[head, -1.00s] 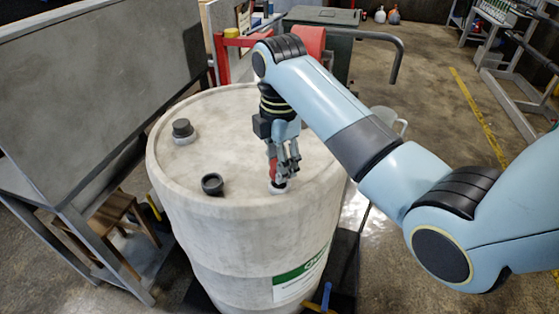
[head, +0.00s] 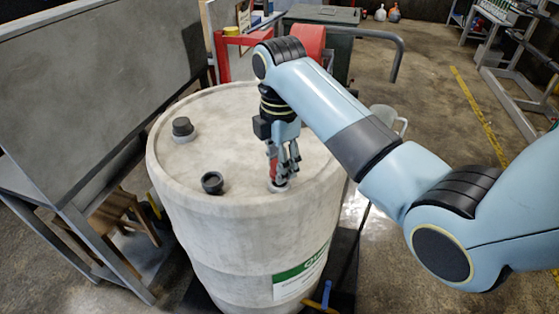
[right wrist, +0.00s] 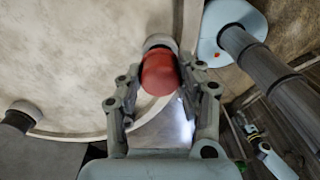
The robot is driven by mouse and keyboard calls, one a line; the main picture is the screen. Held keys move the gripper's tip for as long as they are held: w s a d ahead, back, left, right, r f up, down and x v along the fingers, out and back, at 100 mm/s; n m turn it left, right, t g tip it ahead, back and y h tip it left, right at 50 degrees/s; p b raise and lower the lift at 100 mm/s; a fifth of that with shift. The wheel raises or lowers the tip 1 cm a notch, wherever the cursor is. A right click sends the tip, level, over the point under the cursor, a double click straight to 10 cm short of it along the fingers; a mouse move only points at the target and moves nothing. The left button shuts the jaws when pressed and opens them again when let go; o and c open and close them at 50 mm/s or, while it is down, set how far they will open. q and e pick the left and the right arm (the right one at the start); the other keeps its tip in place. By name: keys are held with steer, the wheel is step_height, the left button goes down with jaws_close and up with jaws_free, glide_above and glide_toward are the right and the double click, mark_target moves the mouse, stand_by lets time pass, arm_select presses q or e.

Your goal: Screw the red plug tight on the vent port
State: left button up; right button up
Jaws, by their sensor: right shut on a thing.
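The red plug (right wrist: 160,75) is between the two fingers of my right gripper (right wrist: 158,88), which is shut on it. In the head view the plug (head: 272,168) is partly hidden by the fingers of the right gripper (head: 283,168), which points down at the drum top. The vent port (head: 278,186) is a pale round collar near the drum's front right rim. In the right wrist view the port (right wrist: 160,41) shows just beyond the plug's end, in line with it. I cannot tell how deep the plug sits. My left gripper is not in view.
The white drum (head: 235,235) also carries a dark-capped port (head: 183,128) and a small dark cup-like piece (head: 212,183) on its top. A grey machine (head: 90,75) stands close on the left. A red stand (head: 230,60) is behind the drum.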

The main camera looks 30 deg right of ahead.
steer(key=shift+f, duration=0.85)
stand_by(1.3)
steer(key=o, duration=0.5)
steer(key=c, duration=0.5)
steer(key=m, duration=0.5)
steer(key=shift+c, duration=0.2)
steer(key=m, duration=0.4)
steer(key=shift+m, duration=0.7)
